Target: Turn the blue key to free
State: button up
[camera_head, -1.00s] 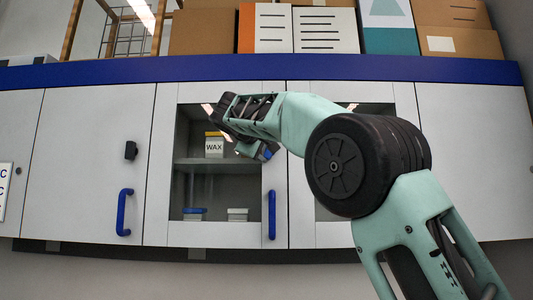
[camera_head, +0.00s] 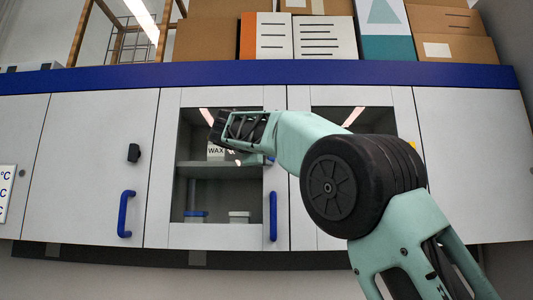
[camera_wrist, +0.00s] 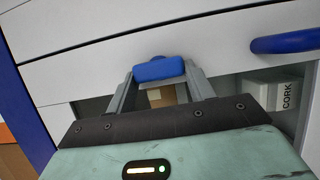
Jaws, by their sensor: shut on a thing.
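The blue key (camera_wrist: 158,69) shows in the wrist view as a thick blue bar between my fingertips. My gripper (camera_wrist: 160,76) is shut on it. In the head view a small blue bit of the key (camera_head: 271,158) shows just under my forearm, on the right stile of the glass-fronted door (camera_head: 276,181). My wrist and forearm hide most of that spot and nearly all of my gripper there. I see no mark for free, and the key's exact angle in its lock is hard to tell.
A blue handle (camera_head: 273,216) is on the same door, below the key. The left door has a black knob (camera_head: 134,153) and a blue handle (camera_head: 125,213). Behind the glass are a WAX box (camera_head: 215,153) and small containers. A CORK box (camera_wrist: 274,91) shows in the wrist view.

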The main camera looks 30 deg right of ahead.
jog(key=o, duration=1)
jog(key=shift+a, duration=0.15)
jog(key=b+v, duration=0.6)
jog(key=v, duration=1.1)
jog(key=shift+s+f, duration=0.1)
jog(key=shift+f, duration=0.05)
